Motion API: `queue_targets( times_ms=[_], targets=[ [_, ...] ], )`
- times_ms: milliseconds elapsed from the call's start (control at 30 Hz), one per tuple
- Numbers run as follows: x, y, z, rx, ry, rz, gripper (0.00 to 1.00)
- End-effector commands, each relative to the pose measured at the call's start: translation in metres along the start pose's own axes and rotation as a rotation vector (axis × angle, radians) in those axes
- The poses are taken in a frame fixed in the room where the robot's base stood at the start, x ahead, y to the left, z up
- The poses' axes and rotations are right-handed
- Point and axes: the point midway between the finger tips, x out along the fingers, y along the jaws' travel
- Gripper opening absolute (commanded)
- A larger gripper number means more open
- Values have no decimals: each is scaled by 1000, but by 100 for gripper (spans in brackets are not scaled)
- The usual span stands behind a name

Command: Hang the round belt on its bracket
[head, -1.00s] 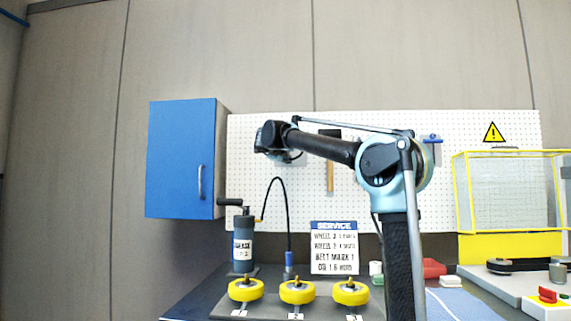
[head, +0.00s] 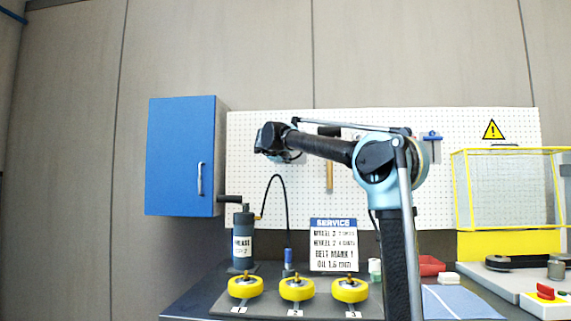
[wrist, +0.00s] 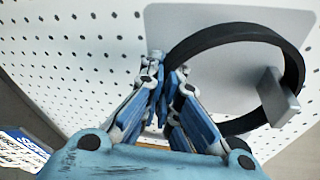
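The round belt (wrist: 238,33) is a thick black loop in front of the pegboard in the wrist view. Its right side runs around a grey bracket (wrist: 277,97), whose front end covers a small part of the loop. The bracket appears to stick out through the loop; I cannot tell if the belt rests on it. My gripper (wrist: 167,68) has its fingers close together on the left side of the loop, and they hide part of it. In the head view my gripper (head: 268,140) is in front of the pegboard; the belt cannot be made out there.
The pegboard (head: 270,205) carries a wooden-handled tool (head: 330,177). A blue cabinet (head: 178,157) is at the left. Below are a grease pump (head: 242,240), yellow wheels (head: 297,288) and a service sign (head: 333,246). A yellow-framed guard (head: 510,190) stands at the right.

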Motion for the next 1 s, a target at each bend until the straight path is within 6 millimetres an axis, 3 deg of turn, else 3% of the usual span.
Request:
queue_targets(
  times_ms=[333,400,467,833,1000],
  targets=[
    [0,2,0,2,0,3,0],
    [0,2,0,2,0,3,18],
    [0,2,0,2,0,2,28],
    [-2,1,0,1,0,1,28],
    [-20,1,1,0,-2,2,28]
  ],
)
